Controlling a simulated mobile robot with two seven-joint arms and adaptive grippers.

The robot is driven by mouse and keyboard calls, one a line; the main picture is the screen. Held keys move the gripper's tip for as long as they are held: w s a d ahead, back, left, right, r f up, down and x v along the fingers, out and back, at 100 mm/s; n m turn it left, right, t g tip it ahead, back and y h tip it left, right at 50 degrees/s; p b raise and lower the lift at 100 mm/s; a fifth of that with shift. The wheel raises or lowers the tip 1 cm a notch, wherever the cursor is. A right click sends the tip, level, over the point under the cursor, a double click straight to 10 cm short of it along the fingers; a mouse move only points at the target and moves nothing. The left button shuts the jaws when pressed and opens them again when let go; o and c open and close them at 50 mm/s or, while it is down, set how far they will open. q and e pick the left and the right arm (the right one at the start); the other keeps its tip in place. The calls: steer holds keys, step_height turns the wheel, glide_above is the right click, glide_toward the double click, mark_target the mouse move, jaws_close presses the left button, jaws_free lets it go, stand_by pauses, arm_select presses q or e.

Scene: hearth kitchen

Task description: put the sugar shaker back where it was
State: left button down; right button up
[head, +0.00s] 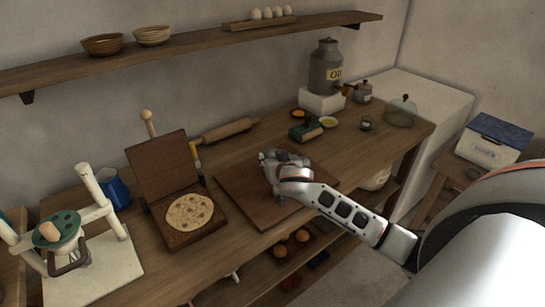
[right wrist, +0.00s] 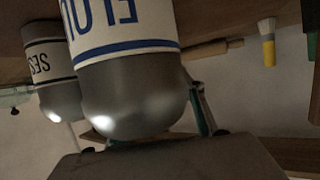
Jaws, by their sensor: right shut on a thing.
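My right gripper (head: 272,166) is over the dark board in the middle of the counter. In the right wrist view it is shut on a shaker (right wrist: 130,95) with a domed grey metal top, a white body, a blue band and large blue letters. The label is upside down and cut off; it seems to start with FLO, and I cannot read it as sugar. A second domed shaker (right wrist: 55,65), with dark letters like SES, stands to its left. In the head view my gripper largely hides the shakers. My left gripper is out of view.
The dark board (head: 240,203) lies under my gripper. A wooden press with a flatbread (head: 190,212) is to its left, a rolling pin (head: 230,130) behind. A green-and-wood item (head: 306,131), small bowls and an oil can (head: 325,68) stand at the back right.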

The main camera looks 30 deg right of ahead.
steer(key=o, duration=1.2)
steer(key=shift+f, duration=0.15)
steer(key=shift+s+a+r, duration=0.1)
steer(key=shift+s+r, duration=0.05)
steer(key=shift+r, duration=0.1)
steer(key=v, duration=1.1)
steer(key=shift+s+r, duration=0.1)
steer(key=shift+s, duration=0.25)
